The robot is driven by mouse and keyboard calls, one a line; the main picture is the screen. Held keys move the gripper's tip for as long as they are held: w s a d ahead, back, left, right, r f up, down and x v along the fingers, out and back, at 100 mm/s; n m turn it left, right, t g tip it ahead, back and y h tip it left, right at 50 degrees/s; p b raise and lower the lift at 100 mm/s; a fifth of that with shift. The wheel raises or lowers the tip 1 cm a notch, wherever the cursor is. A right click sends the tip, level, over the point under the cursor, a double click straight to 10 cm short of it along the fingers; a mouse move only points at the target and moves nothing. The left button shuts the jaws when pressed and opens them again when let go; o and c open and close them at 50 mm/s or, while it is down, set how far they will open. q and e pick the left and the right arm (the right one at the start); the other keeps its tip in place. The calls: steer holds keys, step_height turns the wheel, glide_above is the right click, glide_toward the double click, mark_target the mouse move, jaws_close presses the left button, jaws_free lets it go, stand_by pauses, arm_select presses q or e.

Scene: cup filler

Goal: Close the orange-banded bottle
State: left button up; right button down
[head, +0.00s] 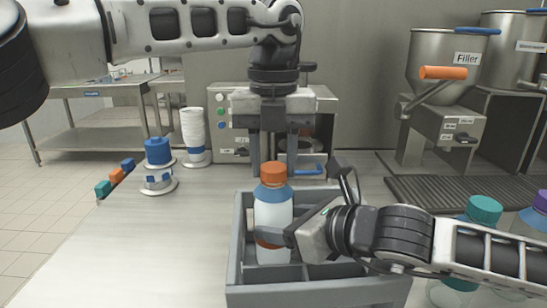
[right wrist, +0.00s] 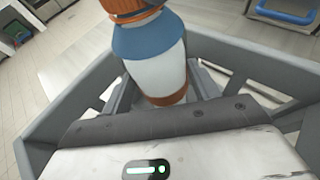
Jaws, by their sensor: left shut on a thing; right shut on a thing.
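The orange-banded bottle (head: 272,212) stands upright in a grey crate (head: 238,255), white with a blue shoulder and an orange band low down. An orange cap (head: 272,173) sits on its top, apparently straight; whether it is tight I cannot tell. My left gripper (head: 273,168) points down from above, its fingers at either side of the cap, shut on it. My right gripper (head: 270,238) comes from the right and is shut on the bottle's lower body near the band. The right wrist view shows the bottle (right wrist: 152,70) between its fingers, with the cap's top out of frame.
Left of the crate stand a blue-capped item (head: 157,151) on a white base, a white cup stack (head: 193,130) and small coloured blocks (head: 116,176). A teal-capped bottle (head: 484,209) is at the right, partly behind my right arm. The filler (head: 440,75) stands back right.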

arm_select(q)
steer(key=m, duration=0.2)
steer(key=shift+m, duration=0.3)
steer(key=m, duration=1.2)
steer(key=shift+m, duration=0.3)
steer(key=o, duration=1.1)
steer(key=shift+r, duration=2.25)
steer(key=shift+c, duration=0.3)
